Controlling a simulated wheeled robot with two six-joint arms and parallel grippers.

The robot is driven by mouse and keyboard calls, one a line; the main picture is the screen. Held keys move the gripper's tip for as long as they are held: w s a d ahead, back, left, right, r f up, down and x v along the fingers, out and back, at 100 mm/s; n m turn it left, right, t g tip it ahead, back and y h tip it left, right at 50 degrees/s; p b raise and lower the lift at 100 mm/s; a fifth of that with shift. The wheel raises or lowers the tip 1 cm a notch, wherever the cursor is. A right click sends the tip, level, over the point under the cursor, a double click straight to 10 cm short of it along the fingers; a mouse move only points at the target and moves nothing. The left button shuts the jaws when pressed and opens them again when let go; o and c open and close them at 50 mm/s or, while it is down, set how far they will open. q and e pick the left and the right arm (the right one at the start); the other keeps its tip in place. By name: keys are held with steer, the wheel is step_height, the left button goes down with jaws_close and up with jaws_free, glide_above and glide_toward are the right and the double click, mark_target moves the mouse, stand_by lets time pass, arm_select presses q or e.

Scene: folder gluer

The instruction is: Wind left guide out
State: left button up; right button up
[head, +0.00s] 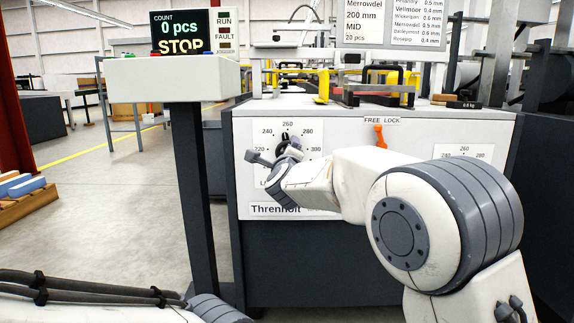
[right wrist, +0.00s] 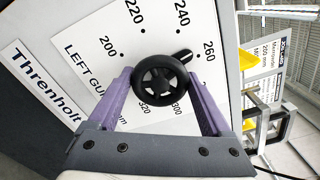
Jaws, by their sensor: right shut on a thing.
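The black left guide handwheel (right wrist: 161,86) sits on the white dial plate (right wrist: 90,45), printed "LEFT GUIDE" with numbers from 200 to 320. My right gripper (right wrist: 160,77) has its two purple fingers on either side of the wheel, shut on it. A black knob (right wrist: 183,56) on the rim side lies between the 240 and 260 marks. In the head view, the handwheel (head: 284,137) shows only partly behind my right gripper (head: 272,155). My left gripper is out of view; only part of my left arm shows at the bottom left.
An orange lever (head: 379,136) stands under the "FREE LOCK" label. A second dial (head: 464,151) is partly hidden behind my right arm. The display post (head: 187,190) stands left of the machine front and its screen (head: 180,34) reads 0 pcs, STOP.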

steer(key=m+b, duration=0.4)
steer(key=m, duration=0.1)
steer(key=shift+f+m, duration=0.2)
steer(key=shift+m, duration=0.1)
steer(key=m+b, duration=0.4)
steer(key=m, duration=0.2)
steer(key=m+b, duration=0.1)
steer(key=m, duration=0.3)
steer(key=shift+b, duration=0.35)
steer(key=m, duration=0.4)
steer(key=shift+r, duration=0.1)
steer(key=shift+m, duration=0.3)
steer(key=o, duration=1.2)
steer(key=shift+c, duration=0.2)
